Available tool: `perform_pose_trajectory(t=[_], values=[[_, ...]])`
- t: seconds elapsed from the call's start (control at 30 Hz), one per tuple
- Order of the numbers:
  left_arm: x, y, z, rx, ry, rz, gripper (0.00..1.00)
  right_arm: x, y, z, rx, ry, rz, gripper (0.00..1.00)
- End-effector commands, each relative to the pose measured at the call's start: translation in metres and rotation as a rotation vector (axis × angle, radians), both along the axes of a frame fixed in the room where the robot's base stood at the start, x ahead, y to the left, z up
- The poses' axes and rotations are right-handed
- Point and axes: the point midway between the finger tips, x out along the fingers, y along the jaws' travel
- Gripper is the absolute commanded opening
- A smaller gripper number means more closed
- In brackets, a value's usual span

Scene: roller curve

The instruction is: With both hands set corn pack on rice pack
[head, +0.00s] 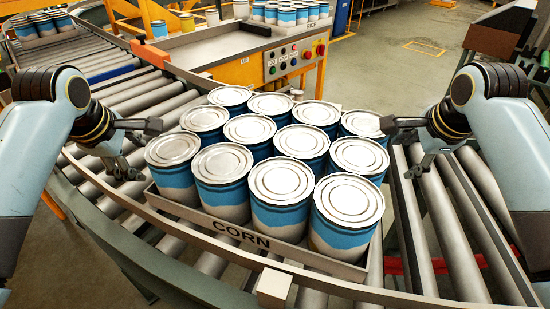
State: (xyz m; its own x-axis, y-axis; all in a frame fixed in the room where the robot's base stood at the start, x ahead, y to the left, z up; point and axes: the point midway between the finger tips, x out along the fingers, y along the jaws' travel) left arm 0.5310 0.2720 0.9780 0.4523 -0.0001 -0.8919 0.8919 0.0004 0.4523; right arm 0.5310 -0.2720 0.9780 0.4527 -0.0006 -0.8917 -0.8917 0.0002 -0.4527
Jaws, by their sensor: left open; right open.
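The corn pack is a grey tray (232,232) marked CORN, filled with several blue-and-white cans with silver lids. It sits on the roller conveyor in the middle of the head view. My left gripper (138,150) is open beside the pack's left side, apart from it. My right gripper (402,148) is open beside the pack's right side, close to the cans; I cannot tell whether it touches. No pack with a readable rice label shows. Similar can packs stand at the top left (45,24) and top centre (288,15), their labels unreadable.
Conveyor rollers (440,220) curve around the pack, with a metal rail (185,236) along the near side. Behind stands a yellow-framed table (215,45) with a button panel (296,58). Open floor (400,80) lies at the back right.

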Motion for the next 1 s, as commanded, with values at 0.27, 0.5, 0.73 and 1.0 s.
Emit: perform_pose_trajectory(t=[0.27, 0.5, 0.73, 1.0], values=[[0.01, -0.012, -0.018, -0.002, -0.001, -0.001, 0.58, 0.009, 0.011, -0.018, 0.002, -0.001, 0.001, 0.58], [0.009, -0.015, -0.018, 0.0, -0.001, -0.001, 0.58, 0.009, 0.015, -0.018, 0.001, -0.001, 0.0, 0.58], [0.009, -0.017, -0.018, 0.0, -0.001, 0.0, 0.58, 0.009, 0.017, -0.018, 0.001, 0.0, 0.0, 0.58], [0.009, -0.033, -0.018, -0.009, -0.001, -0.001, 0.58, 0.009, 0.032, -0.018, 0.007, 0.0, 0.004, 0.58]])
